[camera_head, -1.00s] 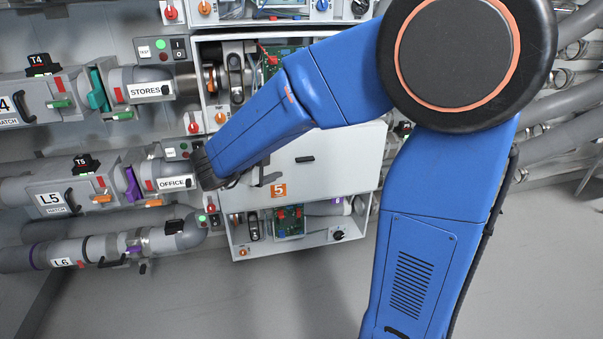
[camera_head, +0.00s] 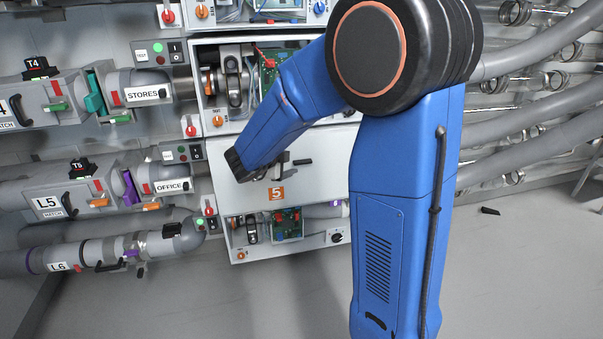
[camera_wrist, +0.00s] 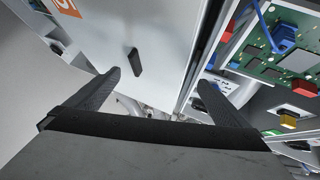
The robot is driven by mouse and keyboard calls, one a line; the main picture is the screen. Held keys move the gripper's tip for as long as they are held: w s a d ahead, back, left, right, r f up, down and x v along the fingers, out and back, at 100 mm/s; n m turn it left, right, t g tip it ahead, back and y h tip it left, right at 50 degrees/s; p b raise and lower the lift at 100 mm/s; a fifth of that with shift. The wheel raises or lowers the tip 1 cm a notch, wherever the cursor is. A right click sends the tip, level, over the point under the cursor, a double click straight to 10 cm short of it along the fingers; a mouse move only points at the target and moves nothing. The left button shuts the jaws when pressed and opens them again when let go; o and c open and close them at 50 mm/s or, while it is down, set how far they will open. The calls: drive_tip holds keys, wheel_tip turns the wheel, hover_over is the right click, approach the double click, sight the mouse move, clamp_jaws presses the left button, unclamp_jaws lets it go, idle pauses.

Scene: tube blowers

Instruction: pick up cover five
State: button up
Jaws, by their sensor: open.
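Cover five (camera_head: 325,185) is a flat pale panel on the cabinet front, with an orange label "5" (camera_head: 277,194) near its lower edge and a small dark handle (camera_head: 302,161). My gripper (camera_head: 283,166) is in front of its left part, partly hidden by my own arm. In the wrist view my gripper (camera_wrist: 158,84) is open, its two dark fingers apart with nothing between them. There cover five (camera_wrist: 165,30) fills the upper middle, and its handle (camera_wrist: 134,62) shows beyond the fingers, nearer the left one. I cannot tell whether a finger touches the panel.
An open bay with a green circuit board (camera_wrist: 285,50) lies beside the cover in the wrist view. Another open bay (camera_head: 290,228) is below it in the head view. Pipes, with the L5 unit (camera_head: 47,203), stand left. A small dark piece (camera_head: 490,211) lies on the floor right.

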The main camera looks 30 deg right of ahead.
sight(302, 149)
drive_tip(key=shift+f+x, duration=0.2)
drive_tip(key=shift+x, duration=2.45)
drive_tip(key=shift+w+a, duration=0.15)
drive_tip(key=c, duration=1.7)
drive_tip(key=shift+c, duration=0.2)
drive_tip(key=shift+r, duration=0.1)
